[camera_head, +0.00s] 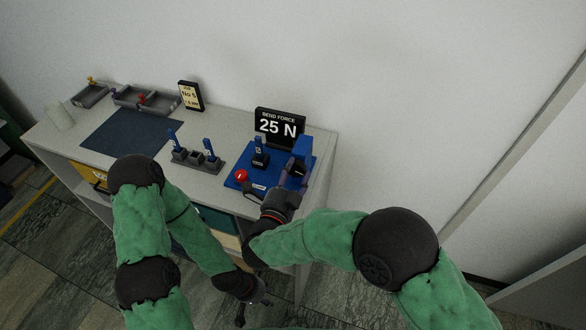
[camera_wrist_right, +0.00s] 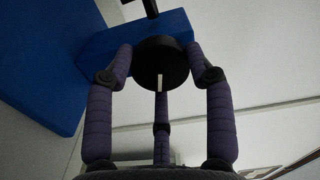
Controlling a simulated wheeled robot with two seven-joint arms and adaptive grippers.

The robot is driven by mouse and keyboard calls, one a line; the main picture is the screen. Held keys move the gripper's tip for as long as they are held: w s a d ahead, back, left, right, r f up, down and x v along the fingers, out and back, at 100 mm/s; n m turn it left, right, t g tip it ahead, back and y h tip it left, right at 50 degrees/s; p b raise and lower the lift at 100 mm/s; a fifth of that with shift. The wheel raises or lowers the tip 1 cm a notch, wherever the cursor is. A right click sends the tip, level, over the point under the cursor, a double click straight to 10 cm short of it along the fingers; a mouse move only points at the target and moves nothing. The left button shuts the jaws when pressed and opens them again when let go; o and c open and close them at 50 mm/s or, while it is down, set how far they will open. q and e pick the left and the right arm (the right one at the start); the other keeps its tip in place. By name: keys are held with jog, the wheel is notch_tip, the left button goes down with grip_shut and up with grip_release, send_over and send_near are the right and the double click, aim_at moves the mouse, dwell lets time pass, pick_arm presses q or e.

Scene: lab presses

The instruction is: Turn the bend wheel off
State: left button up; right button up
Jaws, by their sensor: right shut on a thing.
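The bend wheel (camera_wrist_right: 162,62) is a round black knob with a white mark that points down in the right wrist view. It sits on the side of the blue press (camera_head: 304,147). My right gripper (camera_wrist_right: 163,60) is shut on the wheel, with its purple fingers around the rim. In the head view my right gripper (camera_head: 291,172) reaches the right part of the press and hides most of the wheel. My left gripper (camera_head: 257,312) hangs low in front of the cabinet, its fingers spread and empty.
A black display (camera_head: 278,127) reads "BEND FORCE 25 N". A red button (camera_head: 241,176) sits on the press base. A grey rack (camera_head: 197,160) with blue-topped pieces, a dark mat (camera_head: 127,133), a job sign (camera_head: 190,95) and grey trays (camera_head: 146,100) stand to the left.

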jog(key=n+p, duration=0.3)
jog(key=n, duration=0.2)
jog(key=shift+s+n+p, duration=0.1)
jog(key=shift+n+p, duration=0.2)
jog(key=shift+n, duration=0.1)
jog(key=n+p, duration=0.3)
jog(key=n, duration=0.2)
jog(key=n+p, duration=0.3)
jog(key=n, duration=0.2)
jog(key=shift+r+n+p, duration=0.1)
jog(key=shift+n+p, duration=0.2)
jog(key=shift+n, duration=0.1)
jog(key=shift+n+p, duration=1.15)
jog(key=shift+n, duration=1.15)
jog(key=o, duration=1.2)
jog(key=shift+a, duration=0.1)
jog(key=shift+c, duration=0.2)
jog(key=v, duration=1.1)
jog(key=shift+s, duration=0.35)
